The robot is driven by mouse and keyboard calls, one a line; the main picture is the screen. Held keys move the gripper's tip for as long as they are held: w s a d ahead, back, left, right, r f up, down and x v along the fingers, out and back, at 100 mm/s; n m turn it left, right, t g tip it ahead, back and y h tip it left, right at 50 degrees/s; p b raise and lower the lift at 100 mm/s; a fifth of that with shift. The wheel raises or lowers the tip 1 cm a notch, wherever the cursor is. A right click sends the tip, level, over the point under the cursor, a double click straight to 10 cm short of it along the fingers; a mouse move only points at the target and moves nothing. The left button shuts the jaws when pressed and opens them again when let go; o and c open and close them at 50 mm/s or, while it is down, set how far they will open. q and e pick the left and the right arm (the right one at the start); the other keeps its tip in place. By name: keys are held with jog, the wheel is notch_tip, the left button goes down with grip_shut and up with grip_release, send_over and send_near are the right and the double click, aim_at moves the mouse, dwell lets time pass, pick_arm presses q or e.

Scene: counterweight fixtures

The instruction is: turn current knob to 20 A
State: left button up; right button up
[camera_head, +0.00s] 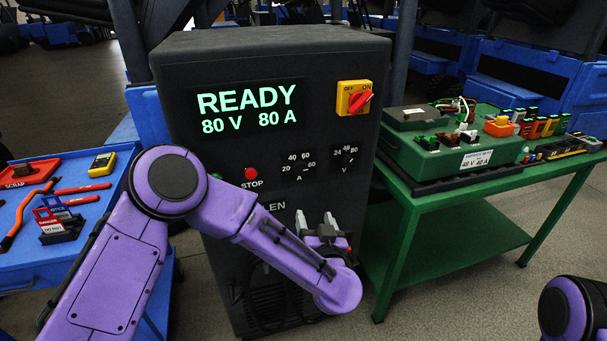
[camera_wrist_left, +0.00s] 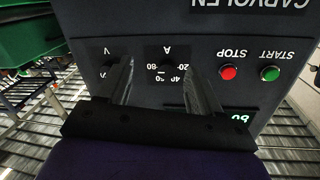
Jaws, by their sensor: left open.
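The black charger cabinet (camera_head: 230,160) has a lit display (camera_head: 248,108) reading READY, 80 V and 80 A. The dark current knob (camera_head: 300,168), marked A with 20, 40, 60 and 80 around it, is on its front. In the left wrist view, which is upside down, the current knob (camera_wrist_left: 168,70) appears between my finger lines. Its pointer is too small to read. My left gripper (camera_head: 316,222) is open and empty, below the current knob in the head view; its two fingers also show in the left wrist view (camera_wrist_left: 160,64). The right gripper is out of view.
The voltage knob (camera_head: 345,156) is right of the current knob. A red STOP button (camera_head: 251,174) is left, and a red-yellow switch (camera_head: 355,98) above. A green table (camera_head: 440,200) with a green battery stands right; a blue tool cart (camera_head: 85,220) stands left.

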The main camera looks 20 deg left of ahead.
pick_arm(q)
jog(key=n+y, duration=0.1)
jog(key=y, duration=0.1)
send_near(302, 169)
jog(key=shift+g+y, duration=0.3)
jog(key=shift+g, duration=0.1)
jog(key=p+x, duration=0.1)
jog(key=x, duration=0.6)
jog(key=shift+w+r, duration=0.1)
jog(key=shift+w, duration=0.15)
jog(key=shift+w+a+p, duration=0.2)
jog(key=shift+w+p, duration=0.1)
jog(key=shift+w, duration=0.15)
jog(key=c, duration=1.1)
